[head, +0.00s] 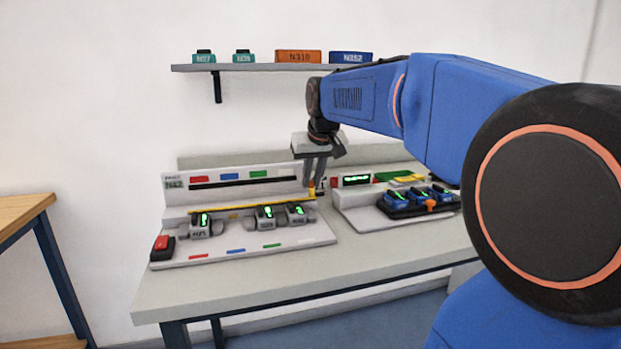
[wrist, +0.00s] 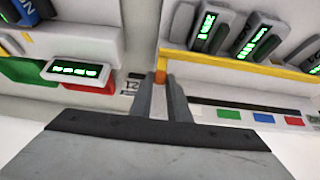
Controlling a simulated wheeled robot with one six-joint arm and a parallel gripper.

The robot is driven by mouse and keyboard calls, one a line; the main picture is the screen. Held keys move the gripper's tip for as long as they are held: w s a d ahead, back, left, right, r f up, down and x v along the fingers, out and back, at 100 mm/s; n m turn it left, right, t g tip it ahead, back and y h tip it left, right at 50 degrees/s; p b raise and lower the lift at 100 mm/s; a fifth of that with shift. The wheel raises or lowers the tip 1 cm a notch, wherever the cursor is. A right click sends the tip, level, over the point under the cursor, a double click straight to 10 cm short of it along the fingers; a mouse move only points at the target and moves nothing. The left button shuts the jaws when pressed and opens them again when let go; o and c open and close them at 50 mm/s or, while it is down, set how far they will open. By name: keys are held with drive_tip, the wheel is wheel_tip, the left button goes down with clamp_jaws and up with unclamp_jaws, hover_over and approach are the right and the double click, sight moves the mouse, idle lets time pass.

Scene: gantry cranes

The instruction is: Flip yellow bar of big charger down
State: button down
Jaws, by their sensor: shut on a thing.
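The big charger (head: 240,255) is the white station on the left of the bench. Its thin yellow bar (head: 240,208) runs along the back, just behind the row of batteries, and it also shows in the wrist view (wrist: 245,66). My gripper (head: 313,185) points down at the right end of this bar. Its fingers (wrist: 161,92) are shut on the bar's yellow-orange end piece (wrist: 160,77), which is mostly hidden between them. Several grey batteries (head: 200,224) with green displays sit in the big charger.
A smaller charger (head: 365,218) with a black holder of blue batteries (head: 430,200) stands close to the right of my gripper. A red button (head: 162,243) is at the big charger's left end. A shelf (head: 260,67) with boxes hangs above.

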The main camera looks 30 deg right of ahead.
drive_tip(key=shift+s+a+f+t+h, duration=0.15)
drive_tip(key=shift+s+t+h, duration=0.35)
drive_tip(key=shift+t, duration=0.7)
drive_tip(key=shift+s+a+f+t+h, duration=0.1)
drive_tip(key=shift+s+a+t+h, duration=0.15)
drive_tip(key=shift+s+t, duration=0.7)
drive_tip(key=shift+w+t, duration=0.2)
drive_tip(key=shift+t, duration=0.15)
drive_tip(key=c, duration=1.7)
unclamp_jaws()
drive_tip(key=v, duration=1.7)
drive_tip(key=shift+s+r, duration=0.1)
drive_tip(key=shift+r, duration=0.05)
